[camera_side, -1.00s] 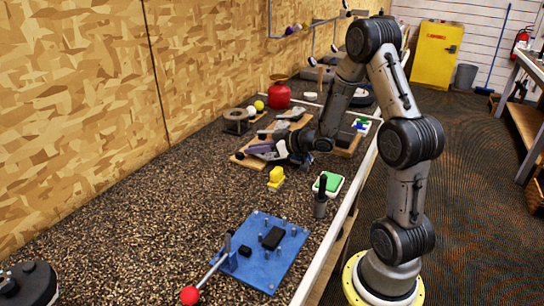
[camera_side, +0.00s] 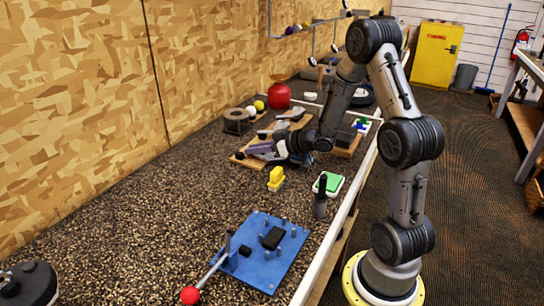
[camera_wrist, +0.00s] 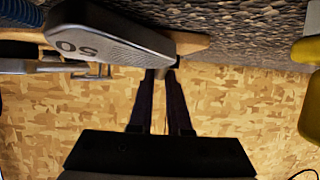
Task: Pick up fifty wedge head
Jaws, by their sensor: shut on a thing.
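The fifty wedge head (camera_wrist: 110,38) is a grey metal club head marked "50", upside down at the top of the wrist view. My gripper (camera_wrist: 162,74) has its two dark fingers close together at the narrow neck end of this head, shut on it. In the side view my gripper (camera_side: 276,150) is low over the wooden board (camera_side: 242,161) in the middle of the bench. There the head is too small and too covered by the gripper to make out clearly.
A yellow block (camera_side: 276,176) and a green-topped white box (camera_side: 328,183) stand in front of my gripper. A blue fixture plate (camera_side: 262,252) with a red-knobbed lever is nearer. A red round container (camera_side: 279,96) and yellow ball (camera_side: 259,105) are behind.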

